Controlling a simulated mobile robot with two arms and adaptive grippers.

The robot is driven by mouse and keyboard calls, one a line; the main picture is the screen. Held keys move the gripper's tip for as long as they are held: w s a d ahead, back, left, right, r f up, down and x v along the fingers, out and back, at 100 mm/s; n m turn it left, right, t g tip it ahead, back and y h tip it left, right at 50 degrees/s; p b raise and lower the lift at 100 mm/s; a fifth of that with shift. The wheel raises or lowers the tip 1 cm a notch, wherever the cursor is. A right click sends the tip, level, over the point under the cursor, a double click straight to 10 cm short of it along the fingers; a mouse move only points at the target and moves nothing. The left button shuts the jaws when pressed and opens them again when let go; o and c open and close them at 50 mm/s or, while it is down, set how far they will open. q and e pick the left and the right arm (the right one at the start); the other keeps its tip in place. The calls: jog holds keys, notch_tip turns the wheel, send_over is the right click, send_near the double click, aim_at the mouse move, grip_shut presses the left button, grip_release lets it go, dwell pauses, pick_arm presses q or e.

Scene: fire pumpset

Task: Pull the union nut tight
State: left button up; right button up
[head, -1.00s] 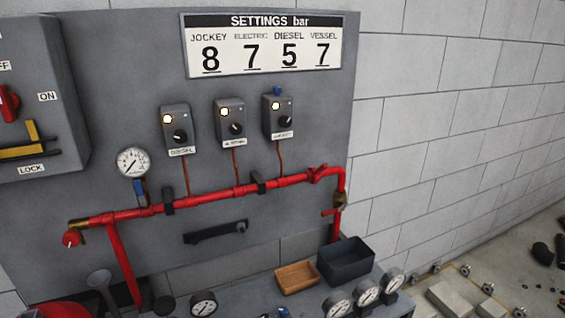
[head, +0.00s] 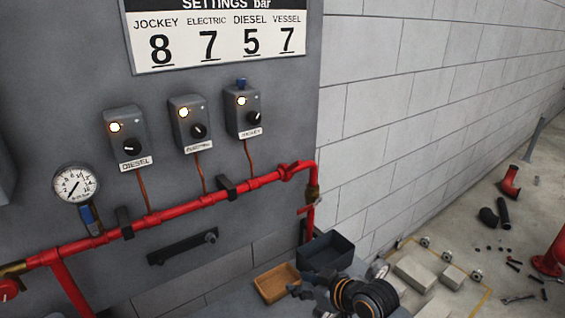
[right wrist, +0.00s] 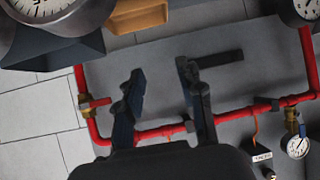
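I cannot tell for sure which joint is the union nut. My right gripper (head: 303,290) is low in the head view, in front of the bins. In the right wrist view its two fingers (right wrist: 162,75) are apart and hold nothing. The pipe crosses behind them, and the brass fitting (right wrist: 95,103) is to their left. My left gripper is not in view.
A black bin (head: 327,252) and a wooden tray (head: 275,284) stand below the pipe. A black bar (head: 183,247) is mounted under the pipe. Control boxes and a gauge (head: 75,184) are on the panel. Loose parts lie on the floor at right.

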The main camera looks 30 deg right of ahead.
aim_at(296, 163)
jog(key=w+d+r+m+t+h, duration=0.1)
jog(key=w+d+r+t, duration=0.4)
jog(key=r, duration=0.5)
jog(key=w+d+r+m+t, duration=0.1)
jog(key=w+d+r+t, duration=0.15)
jog(key=d+r, duration=0.65)
jog(key=shift+g, duration=0.25)
jog(key=w+p, duration=0.1)
jog(key=w, duration=0.3)
jog(key=w+a+p, duration=0.1)
jog(key=w, duration=0.3)
jog(key=w+a+r+p, duration=0.1)
jog(key=w, duration=0.4)
jog(key=shift+a+r, duration=0.1)
jog(key=shift+a, duration=0.1)
jog(key=shift+w+p, duration=0.3)
jog(key=shift+w, duration=0.3)
grip_shut()
